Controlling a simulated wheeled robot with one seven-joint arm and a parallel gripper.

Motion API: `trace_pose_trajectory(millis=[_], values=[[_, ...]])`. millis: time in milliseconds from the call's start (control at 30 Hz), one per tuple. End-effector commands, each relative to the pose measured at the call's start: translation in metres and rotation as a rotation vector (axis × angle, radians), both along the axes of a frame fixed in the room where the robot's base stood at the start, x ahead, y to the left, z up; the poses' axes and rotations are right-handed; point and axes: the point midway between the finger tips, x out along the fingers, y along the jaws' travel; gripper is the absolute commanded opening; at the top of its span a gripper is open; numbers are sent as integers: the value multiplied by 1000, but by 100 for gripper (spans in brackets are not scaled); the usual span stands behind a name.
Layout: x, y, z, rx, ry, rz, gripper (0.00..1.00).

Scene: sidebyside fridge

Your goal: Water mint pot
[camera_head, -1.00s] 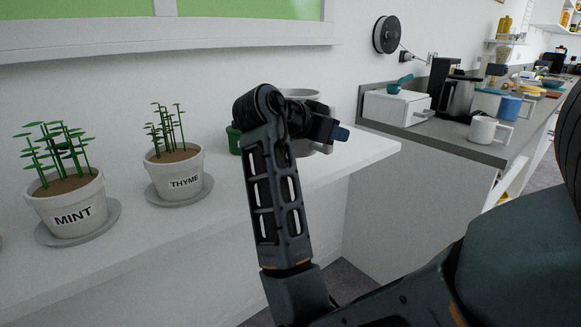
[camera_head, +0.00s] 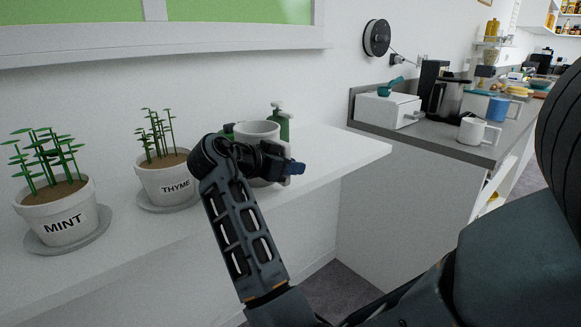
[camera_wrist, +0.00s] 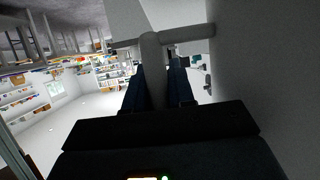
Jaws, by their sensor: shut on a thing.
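The mint pot (camera_head: 60,222), a white pot labelled MINT with green stems in dark soil, stands on a grey saucer (camera_head: 90,238) at the left of the white ledge. My gripper (camera_head: 284,166) is to its right, past the thyme pot, and is shut on a grey-white cup-like vessel (camera_head: 257,129). The vessel is upright in the head view, and my wrist partly hides it. In the wrist view a pale handle-like bar (camera_wrist: 152,75) lies between my dark fingers. What is inside the vessel cannot be seen.
The thyme pot (camera_head: 165,187) stands on its saucer between the mint pot and my gripper. A green pump bottle (camera_head: 283,124) is behind the vessel. The ledge's right end (camera_head: 360,152) is clear. A counter with a white mug (camera_head: 472,131) is farther right.

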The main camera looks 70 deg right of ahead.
Motion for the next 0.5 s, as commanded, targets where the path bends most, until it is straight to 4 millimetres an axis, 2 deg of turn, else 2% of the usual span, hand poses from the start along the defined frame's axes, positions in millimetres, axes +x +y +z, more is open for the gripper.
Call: trace_pose_trajectory(millis=[67, 100, 333, 500], values=[[0, 0, -8, 14, 10, 2, 0], [0, 0, -9, 17, 12, 2, 27], [0, 0, -7, 13, 9, 3, 49], [0, 0, -6, 11, 8, 2, 49]])
